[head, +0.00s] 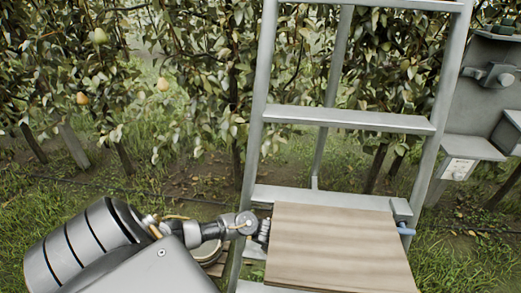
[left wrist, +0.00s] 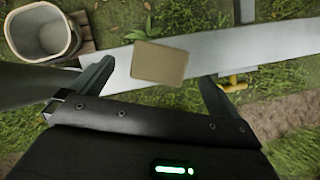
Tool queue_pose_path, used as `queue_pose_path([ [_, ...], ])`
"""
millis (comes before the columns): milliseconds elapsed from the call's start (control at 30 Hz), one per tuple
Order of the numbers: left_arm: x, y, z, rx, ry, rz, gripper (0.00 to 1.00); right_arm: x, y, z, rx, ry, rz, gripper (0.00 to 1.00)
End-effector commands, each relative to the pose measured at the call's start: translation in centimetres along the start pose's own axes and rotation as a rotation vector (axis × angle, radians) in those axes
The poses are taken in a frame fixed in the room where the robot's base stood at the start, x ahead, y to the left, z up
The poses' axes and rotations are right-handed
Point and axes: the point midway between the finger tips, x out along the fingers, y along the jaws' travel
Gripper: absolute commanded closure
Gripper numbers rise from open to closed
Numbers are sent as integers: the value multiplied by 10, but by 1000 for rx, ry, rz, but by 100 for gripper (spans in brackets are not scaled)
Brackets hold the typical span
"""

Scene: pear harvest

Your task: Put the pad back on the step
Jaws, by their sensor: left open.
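The pad is a small tan rectangle (left wrist: 160,63) in the left wrist view. It appears over the pale grey step (left wrist: 280,42), slightly turned against it, with green leaves (left wrist: 143,33) by its far left corner. I cannot tell whether it lies flat on the step. My left gripper (left wrist: 157,72) is open, one finger on each side of the pad in the picture; neither finger touches it. In the head view my left gripper (head: 264,231) reaches the ladder's left rail and is partly hidden by a wooden board (head: 335,245). My right gripper is not in view.
The grey ladder (head: 345,119) stands upright before pear trees. A pale bucket (left wrist: 42,28) stands on wooden slats at the left of the left wrist view. A yellow object (left wrist: 235,83) is near the right finger. A grey machine (head: 480,95) stands at the right.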

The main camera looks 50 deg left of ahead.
Motion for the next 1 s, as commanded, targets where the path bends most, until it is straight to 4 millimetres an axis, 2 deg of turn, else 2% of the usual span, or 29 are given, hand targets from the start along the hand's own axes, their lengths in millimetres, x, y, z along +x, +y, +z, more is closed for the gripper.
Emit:
queue_pose_path([
  [33, -1, 0, -21, 8, 10, 0, 0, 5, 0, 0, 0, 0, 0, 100],
  [100, -8, 0, -38, 8, 9, 0, 0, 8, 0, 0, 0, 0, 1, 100],
  [200, -17, 0, -59, 8, 10, 0, 0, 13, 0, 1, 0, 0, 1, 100],
  [400, -31, -1, -89, 4, 8, -1, 0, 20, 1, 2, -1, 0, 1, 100],
  [600, -38, 0, -101, 3, 8, 0, 0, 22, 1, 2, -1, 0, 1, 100],
  [1000, -37, -1, -102, -9, 10, -1, 0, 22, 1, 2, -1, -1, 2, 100],
])
